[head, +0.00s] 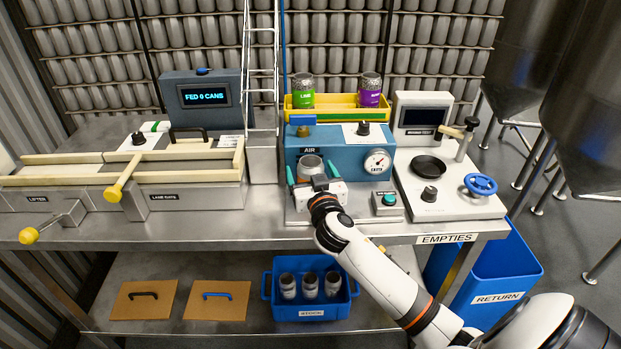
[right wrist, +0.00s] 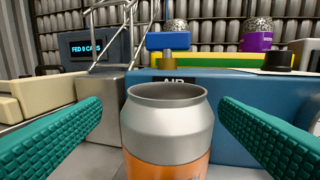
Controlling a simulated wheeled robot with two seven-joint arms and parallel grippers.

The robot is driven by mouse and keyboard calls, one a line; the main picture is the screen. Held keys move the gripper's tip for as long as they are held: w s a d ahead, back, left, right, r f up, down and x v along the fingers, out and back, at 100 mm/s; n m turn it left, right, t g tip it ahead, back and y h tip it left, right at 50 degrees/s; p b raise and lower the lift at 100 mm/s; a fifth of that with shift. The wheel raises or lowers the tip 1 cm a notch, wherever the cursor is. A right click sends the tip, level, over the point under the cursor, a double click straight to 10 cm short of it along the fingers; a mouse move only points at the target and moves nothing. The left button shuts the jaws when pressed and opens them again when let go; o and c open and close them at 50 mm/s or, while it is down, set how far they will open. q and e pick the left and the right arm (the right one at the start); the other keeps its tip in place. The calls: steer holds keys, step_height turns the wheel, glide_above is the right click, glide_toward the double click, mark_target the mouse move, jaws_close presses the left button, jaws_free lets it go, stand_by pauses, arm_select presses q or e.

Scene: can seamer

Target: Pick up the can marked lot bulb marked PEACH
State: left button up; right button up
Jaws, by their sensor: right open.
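A silver can (right wrist: 168,125) with an orange label stands upright in the middle of the right wrist view, open at the top. Its label text cannot be read here. In the head view this can (head: 310,164) stands in front of the blue AIR machine (head: 343,145), partly hidden by my gripper. My right gripper (head: 312,172) is open, with one teal finger on each side of the can. In the right wrist view (right wrist: 160,125) gaps show between the fingers and the can. My left gripper is not in view.
A yellow tray (head: 335,115) holds a green LANE can (head: 302,98) and a purple can (head: 370,98). A blue stock bin (head: 311,310) with several cans stands on the lower shelf.

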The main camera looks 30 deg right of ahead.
steer(key=x, duration=0.4)
steer(key=shift+s+d+f, duration=0.1)
steer(key=shift+d+f, duration=0.1)
steer(key=shift+f, duration=0.15)
steer(key=c, duration=1)
